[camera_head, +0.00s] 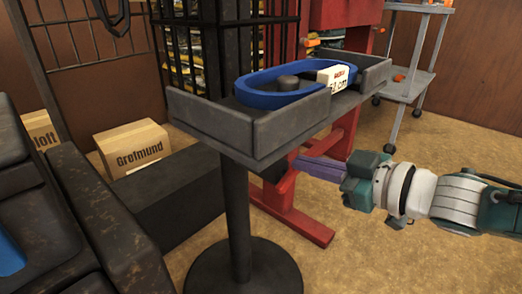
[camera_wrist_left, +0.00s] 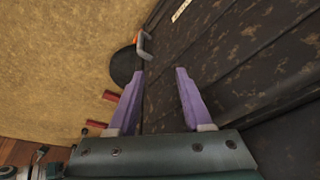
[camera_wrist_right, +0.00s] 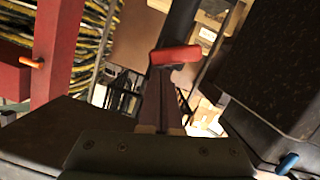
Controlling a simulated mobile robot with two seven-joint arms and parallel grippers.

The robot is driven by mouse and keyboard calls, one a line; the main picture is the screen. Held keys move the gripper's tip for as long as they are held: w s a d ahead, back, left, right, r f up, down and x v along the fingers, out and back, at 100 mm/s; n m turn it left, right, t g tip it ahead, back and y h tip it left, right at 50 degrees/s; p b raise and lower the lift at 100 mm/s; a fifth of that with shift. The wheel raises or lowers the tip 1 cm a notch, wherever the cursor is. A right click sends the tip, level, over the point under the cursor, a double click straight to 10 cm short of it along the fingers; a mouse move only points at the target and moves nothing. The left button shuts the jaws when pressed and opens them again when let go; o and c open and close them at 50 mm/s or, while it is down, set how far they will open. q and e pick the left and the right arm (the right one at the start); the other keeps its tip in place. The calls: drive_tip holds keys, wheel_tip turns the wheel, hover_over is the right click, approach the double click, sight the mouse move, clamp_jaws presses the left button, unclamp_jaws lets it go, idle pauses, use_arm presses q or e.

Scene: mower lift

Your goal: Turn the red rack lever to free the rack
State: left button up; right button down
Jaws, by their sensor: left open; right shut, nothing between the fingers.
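A red lever (camera_wrist_right: 175,56) lies crosswise just beyond the fingertips of my right gripper (camera_wrist_right: 162,78) in the right wrist view, in front of a dark post. The fingers are shut with nothing between them; whether the tips touch the lever is unclear. In the head view my right gripper (camera_head: 298,164) reaches in from the right below the dark tray (camera_head: 262,133), and I cannot make out the lever there. My left gripper (camera_wrist_left: 160,72) is open and empty beside a dark, worn surface in the left wrist view. It is outside the head view.
The tray on a round-based post holds a blue ring (camera_head: 262,97) and a small white box (camera_head: 336,75). A red frame (camera_head: 304,221) stands behind. Cardboard boxes (camera_head: 132,146) are at left and a grey cart (camera_head: 409,80) at back right. Floor at lower right is open.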

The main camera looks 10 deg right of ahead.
drive_tip(key=shift+w+d, duration=0.1)
drive_tip(key=shift+d+f, duration=0.1)
idle(1.1)
idle(0.6)
idle(0.4)
